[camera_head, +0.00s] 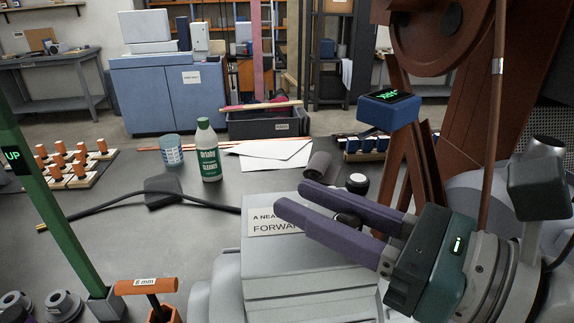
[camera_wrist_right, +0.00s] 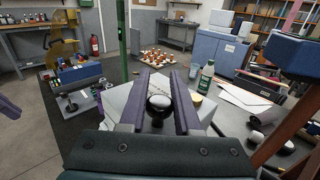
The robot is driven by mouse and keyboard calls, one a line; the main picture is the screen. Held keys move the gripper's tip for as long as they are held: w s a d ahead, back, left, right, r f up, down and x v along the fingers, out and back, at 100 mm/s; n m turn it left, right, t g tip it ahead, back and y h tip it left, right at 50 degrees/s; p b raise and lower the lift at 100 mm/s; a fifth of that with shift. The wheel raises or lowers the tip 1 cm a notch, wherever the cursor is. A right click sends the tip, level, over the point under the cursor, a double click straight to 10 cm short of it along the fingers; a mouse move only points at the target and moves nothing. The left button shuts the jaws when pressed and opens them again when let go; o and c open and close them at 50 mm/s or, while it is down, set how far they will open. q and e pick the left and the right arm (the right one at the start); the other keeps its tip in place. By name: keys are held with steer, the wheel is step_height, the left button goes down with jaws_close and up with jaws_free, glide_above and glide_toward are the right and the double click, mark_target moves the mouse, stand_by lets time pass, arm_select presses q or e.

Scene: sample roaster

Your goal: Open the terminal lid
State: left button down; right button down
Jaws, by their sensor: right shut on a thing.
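The grey terminal box (camera_head: 300,262) stands at the front of the bench with a sloped, stepped top. Its lid carries a white label (camera_head: 262,215) reading "A NEA…" and "FORWAR…", partly covered by my fingers. My right gripper (camera_head: 291,196) reaches in from the right with its two purple fingers around a black knob (camera_head: 347,219) on the box. In the right wrist view the knob (camera_wrist_right: 158,104) sits between the fingers, which are shut on it. The lid appears down. A purple finger-like part (camera_wrist_right: 9,106), likely my left gripper, shows at the left edge of the wrist view.
A second pale-topped knob (camera_head: 357,183) stands just beyond the fingers. A green post (camera_head: 50,195) rises at left, and a brown machine frame (camera_head: 470,90) at right.

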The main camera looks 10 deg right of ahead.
mark_target(308, 202)
steer(key=w+r+m+g+h+p, duration=0.1)
steer(key=w+r+m+g+p, duration=0.1)
steer(key=p, duration=0.9)
steer(key=shift+w+r+m+g+h, duration=0.3)
steer(key=shift+w+r+h, duration=0.1)
steer(key=shift+w+r, duration=0.1)
steer(key=shift+w+f+m+g+p, duration=0.1)
steer(key=shift+w+m+g+p, duration=0.2)
steer(key=shift+w+g+p, duration=0.15)
steer(key=shift+w+d+f, duration=0.1)
steer(key=shift+w, duration=0.25)
steer(key=shift+f, duration=0.1)
steer(key=c, duration=0.6)
jaws_free()
steer(key=shift+s, duration=0.1)
steer(key=shift+s+d+r, duration=0.2)
steer(key=shift+d+r, duration=0.05)
steer(key=shift+d, duration=0.05)
steer(key=v, duration=0.9)
steer(key=shift+a+b, duration=0.1)
steer(key=shift+b, duration=0.2)
